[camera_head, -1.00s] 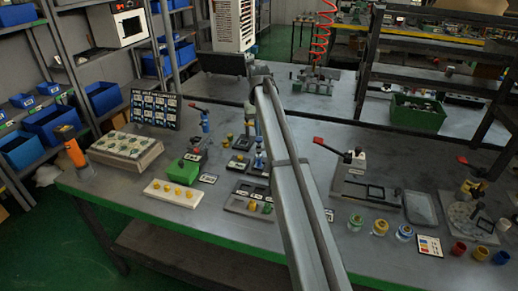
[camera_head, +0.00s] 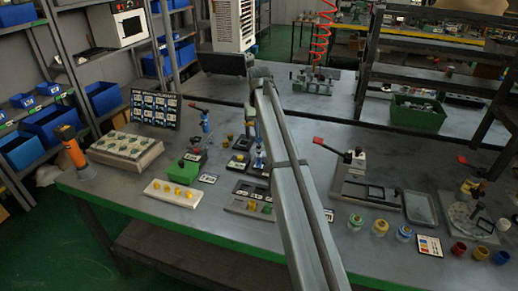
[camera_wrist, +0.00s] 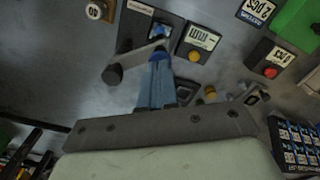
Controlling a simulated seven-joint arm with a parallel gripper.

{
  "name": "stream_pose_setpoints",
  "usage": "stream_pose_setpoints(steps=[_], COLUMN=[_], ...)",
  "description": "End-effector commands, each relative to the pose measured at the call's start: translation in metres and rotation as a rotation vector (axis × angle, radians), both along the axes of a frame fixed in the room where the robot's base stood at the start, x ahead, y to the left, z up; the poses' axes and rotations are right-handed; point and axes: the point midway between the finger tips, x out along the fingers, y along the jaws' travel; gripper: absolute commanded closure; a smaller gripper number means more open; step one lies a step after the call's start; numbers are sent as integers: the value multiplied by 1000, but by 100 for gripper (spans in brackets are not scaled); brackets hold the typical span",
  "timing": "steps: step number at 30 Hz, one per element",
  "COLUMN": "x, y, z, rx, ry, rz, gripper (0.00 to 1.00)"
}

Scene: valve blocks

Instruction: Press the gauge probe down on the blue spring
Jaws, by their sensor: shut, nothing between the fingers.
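My gripper (camera_wrist: 157,82) is shut and empty, its blue fingers together in the wrist view. The fingertips are over a dark gauge stand with a lever, its black knob (camera_wrist: 112,74) to the left. A small blue piece (camera_wrist: 160,32), perhaps the blue spring, shows just past the fingertips; I cannot tell whether they touch or press anything. The gauge display (camera_wrist: 201,38) is right of it. In the head view my gripper (camera_head: 259,158) is low over the small dark fixtures left of my arm. The probe tip is not clearly visible.
In the head view, a green box (camera_head: 190,167), a white tray with yellow pieces (camera_head: 172,194) and a blue lever device (camera_head: 206,123) stand left of my gripper. A red-handled press (camera_head: 350,172) stands to the right. In the wrist view, a red-button box (camera_wrist: 270,58) is at the right.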

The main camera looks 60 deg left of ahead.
Motion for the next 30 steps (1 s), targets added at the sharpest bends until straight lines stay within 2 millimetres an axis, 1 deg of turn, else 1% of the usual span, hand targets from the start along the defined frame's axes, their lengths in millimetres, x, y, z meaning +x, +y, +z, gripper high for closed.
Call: stream_pose_setpoints(steps=[30], x=[0], y=[0], z=[-13], rx=[0], ry=[0], rz=[0], gripper=[100])
